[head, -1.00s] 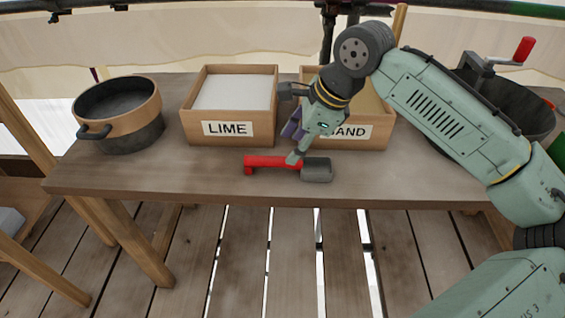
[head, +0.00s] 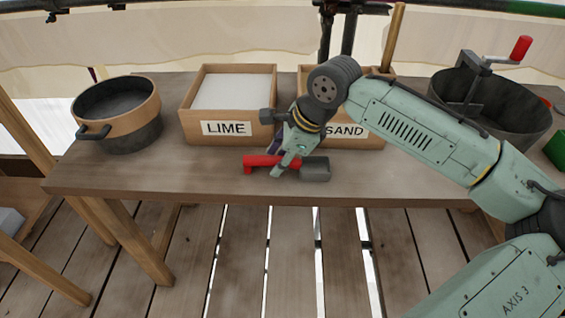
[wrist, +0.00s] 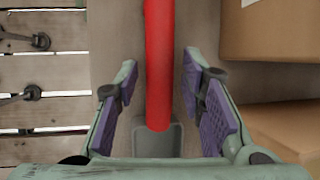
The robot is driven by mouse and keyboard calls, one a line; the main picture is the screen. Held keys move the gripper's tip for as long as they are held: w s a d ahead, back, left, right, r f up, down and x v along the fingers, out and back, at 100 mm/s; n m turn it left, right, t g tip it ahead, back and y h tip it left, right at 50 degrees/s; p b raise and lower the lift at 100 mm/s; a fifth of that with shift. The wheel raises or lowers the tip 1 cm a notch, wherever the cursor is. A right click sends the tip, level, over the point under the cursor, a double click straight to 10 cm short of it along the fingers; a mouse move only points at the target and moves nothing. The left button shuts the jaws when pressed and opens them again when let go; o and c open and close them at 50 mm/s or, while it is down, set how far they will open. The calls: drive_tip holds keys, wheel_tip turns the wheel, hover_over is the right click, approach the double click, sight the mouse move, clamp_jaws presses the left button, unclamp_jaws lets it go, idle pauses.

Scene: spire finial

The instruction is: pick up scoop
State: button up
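The scoop has a red handle (head: 260,161) and a grey pan (head: 316,169); it lies on the wooden table in front of the two boxes. In the wrist view the red handle (wrist: 159,60) runs between the spread fingers of my gripper (wrist: 160,95), with a gap on each side. The grey pan (wrist: 172,138) shows partly behind the handle's lower end. My gripper (head: 282,165) is open and low over the handle in the head view, where it covers part of it. Its purple pads do not appear to touch the handle.
The LIME box (head: 228,130) and the SAND box (head: 350,142) stand just behind the scoop. A round pot (head: 135,135) stands at the left. A dark bucket with a red-handled crank (head: 500,115) is at the right. The table's front edge is near the scoop.

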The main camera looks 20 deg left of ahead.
sight(279, 158)
clamp_jaws()
drive_tip(key=shift+r, duration=0.1)
idle(0.5)
drive_tip(key=shift+r, duration=0.6)
wheel_tip(279, 158, up, 2)
drive_tip(key=shift+r+b, duration=0.15)
drive_tip(key=shift+b, duration=0.15)
drive_tip(key=s+d+r+b, duration=0.1)
drive_tip(key=s+d, duration=1)
drive_tip(key=d, duration=0.1)
drive_tip(key=shift+r+b, duration=0.15)
drive_tip(key=shift+b, duration=0.25)
